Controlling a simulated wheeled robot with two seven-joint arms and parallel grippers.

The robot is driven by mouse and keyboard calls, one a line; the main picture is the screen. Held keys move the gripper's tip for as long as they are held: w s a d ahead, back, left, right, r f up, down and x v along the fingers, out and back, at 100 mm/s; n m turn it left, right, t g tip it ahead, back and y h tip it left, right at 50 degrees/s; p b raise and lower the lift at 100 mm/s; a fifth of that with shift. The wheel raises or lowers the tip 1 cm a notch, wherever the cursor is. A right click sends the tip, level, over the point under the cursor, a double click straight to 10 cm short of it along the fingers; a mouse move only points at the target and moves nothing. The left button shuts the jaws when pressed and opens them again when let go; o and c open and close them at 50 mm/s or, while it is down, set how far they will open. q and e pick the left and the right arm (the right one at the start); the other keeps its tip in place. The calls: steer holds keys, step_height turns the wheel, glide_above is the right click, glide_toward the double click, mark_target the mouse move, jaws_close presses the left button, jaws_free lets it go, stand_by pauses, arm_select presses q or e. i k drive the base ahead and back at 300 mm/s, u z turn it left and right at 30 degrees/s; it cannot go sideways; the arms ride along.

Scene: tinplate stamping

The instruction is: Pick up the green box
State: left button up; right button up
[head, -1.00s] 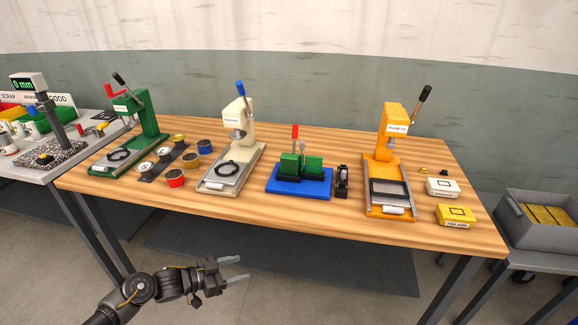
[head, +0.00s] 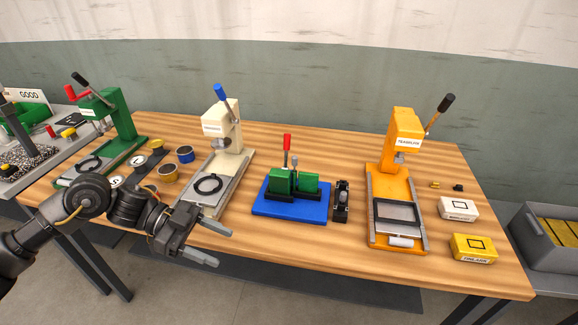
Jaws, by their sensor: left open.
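Two green blocks (head: 308,181) stand side by side on a blue base (head: 290,213), with a red-handled lever (head: 287,146) behind them. A green bin (head: 18,116) sits on the grey table at the far left, partly cut off by the frame. I cannot tell which of these the green box is. My left gripper (head: 223,248) is open and empty, fingers pointing right. It appears by the wooden table's front edge, left of and nearer than the blue base. My right gripper is out of view.
On the wooden table (head: 340,261) stand a green press (head: 118,112), a cream press (head: 222,130) and an orange press (head: 402,130). A small black device (head: 341,203) is beside the blue base. White (head: 458,209) and yellow (head: 474,249) boxes lie at right.

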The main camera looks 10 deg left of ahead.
mark_target(280, 179)
steer(key=i, duration=0.9)
steer(key=u, duration=0.05)
